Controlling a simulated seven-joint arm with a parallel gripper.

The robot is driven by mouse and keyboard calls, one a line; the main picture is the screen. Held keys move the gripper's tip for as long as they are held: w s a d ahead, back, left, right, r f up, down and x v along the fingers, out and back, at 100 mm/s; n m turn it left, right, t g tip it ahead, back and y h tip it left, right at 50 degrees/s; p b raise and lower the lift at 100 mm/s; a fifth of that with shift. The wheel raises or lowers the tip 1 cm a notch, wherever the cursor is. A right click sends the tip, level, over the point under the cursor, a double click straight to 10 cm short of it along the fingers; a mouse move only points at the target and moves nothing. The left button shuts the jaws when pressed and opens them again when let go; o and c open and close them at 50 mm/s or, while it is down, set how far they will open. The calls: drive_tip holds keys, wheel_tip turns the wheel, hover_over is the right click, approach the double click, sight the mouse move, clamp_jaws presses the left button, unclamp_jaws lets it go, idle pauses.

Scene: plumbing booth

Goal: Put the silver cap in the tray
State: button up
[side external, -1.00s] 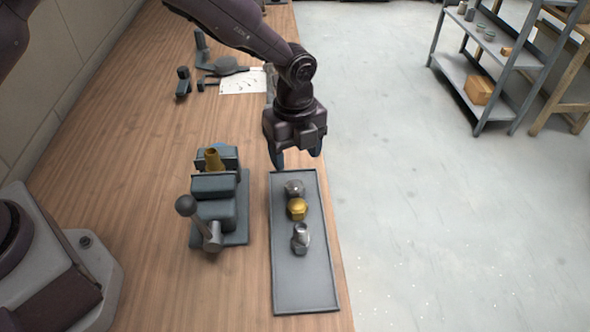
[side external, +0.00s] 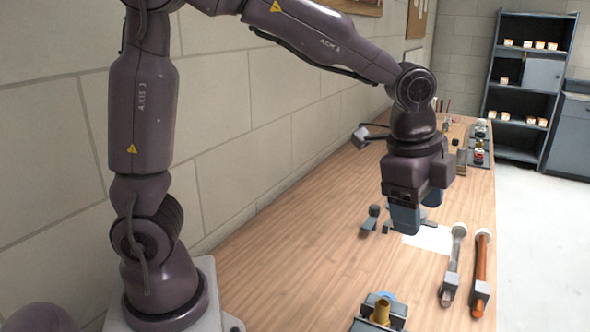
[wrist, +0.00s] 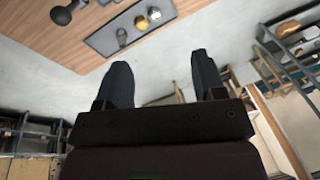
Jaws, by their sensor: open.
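My gripper (side external: 419,214) points down above the wooden bench in the side view, near a white sheet. In the wrist view its two dark fingers (wrist: 158,82) are apart with nothing between them. The grey tray (wrist: 98,43) shows at the top of the wrist view, beyond the fingertips and apart from them. A rounded silver cap-like piece (wrist: 122,36) lies in it at the near end. A gold piece (wrist: 140,22) and another silver piece (wrist: 154,13) lie behind it in a row. I cannot tell for sure which silver piece is the cap.
A vise with a brass fitting (side external: 380,312) is at the side view's bottom edge. A grey pipe tool (side external: 455,265) and a copper-coloured one (side external: 480,272) lie at the bench's right edge. The white sheet (side external: 428,239) lies nearby. Shelves (side external: 525,85) stand far back.

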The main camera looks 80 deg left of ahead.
drive_tip(key=s+a+r+n+t, duration=0.1)
drive_tip(key=s+a+r+n, duration=0.1)
drive_tip(key=s+n, duration=0.4)
drive_tip(key=s+a+r+n+t, duration=0.2)
drive_tip(key=s+a+n, duration=0.2)
drive_tip(key=s, duration=0.6)
drive_tip(key=shift+s+a+r+n, duration=0.3)
drive_tip(key=shift+s+a+n, duration=0.05)
drive_tip(key=shift+n, duration=0.75)
